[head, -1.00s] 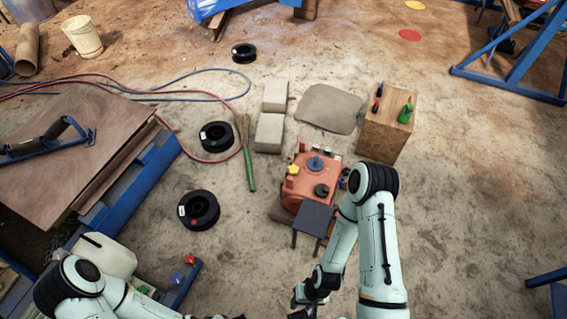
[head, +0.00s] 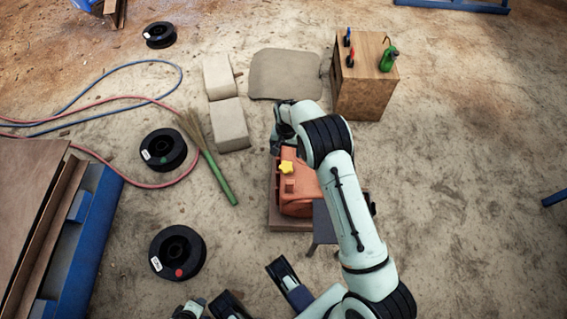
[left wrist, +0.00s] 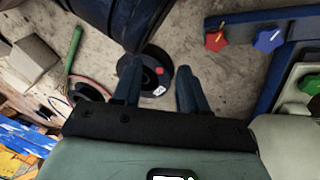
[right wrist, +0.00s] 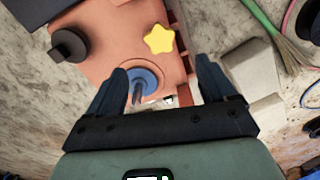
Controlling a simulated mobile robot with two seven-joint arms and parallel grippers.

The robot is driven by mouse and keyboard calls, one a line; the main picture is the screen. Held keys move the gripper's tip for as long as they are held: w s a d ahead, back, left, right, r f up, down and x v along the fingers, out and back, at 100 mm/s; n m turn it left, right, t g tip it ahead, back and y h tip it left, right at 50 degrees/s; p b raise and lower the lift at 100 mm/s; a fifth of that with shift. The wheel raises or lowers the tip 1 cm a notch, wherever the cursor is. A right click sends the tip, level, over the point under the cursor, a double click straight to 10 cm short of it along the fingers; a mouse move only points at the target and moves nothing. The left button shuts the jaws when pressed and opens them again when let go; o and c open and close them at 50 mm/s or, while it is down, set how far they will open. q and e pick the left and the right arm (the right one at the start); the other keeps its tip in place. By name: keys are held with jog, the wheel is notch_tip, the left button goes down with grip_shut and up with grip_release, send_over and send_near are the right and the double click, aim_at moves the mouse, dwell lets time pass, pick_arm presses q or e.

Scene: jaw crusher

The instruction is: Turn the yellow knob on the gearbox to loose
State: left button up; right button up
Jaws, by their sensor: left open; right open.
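A blue round knob (right wrist: 146,82) appears between the fingers, and a black knob (right wrist: 69,45) is farther left. In the head view the right gripper is mostly hidden behind its wrist. My left gripper (left wrist: 157,76) is open and empty, away from the gearbox.
Pale blocks (head: 229,124) and a broom (head: 219,178) lie left of the gearbox. A wooden box (head: 366,85) with a green bottle stands behind it. Black spools (head: 163,150) and hoses lie at left. Red (left wrist: 216,41) and blue (left wrist: 268,40) star knobs show in the left wrist view.

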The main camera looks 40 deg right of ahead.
aim_at(286, 168)
pick_arm(q)
jog(key=s+a+f+g+b, duration=0.1)
jog(key=s+f+g+b, duration=0.1)
jog(key=s+f, duration=0.3)
jog(key=shift+s+f+g+b, duration=0.35)
jog(key=shift+s+b, duration=0.4)
jog(key=shift+s, duration=0.4)
pick_arm(e)
notch_tip(286, 168, down, 13)
jog(key=shift+f, duration=0.1)
jog(key=c, duration=1.1)
jog(key=shift+o, duration=0.2)
jog(key=shift+s, duration=0.1)
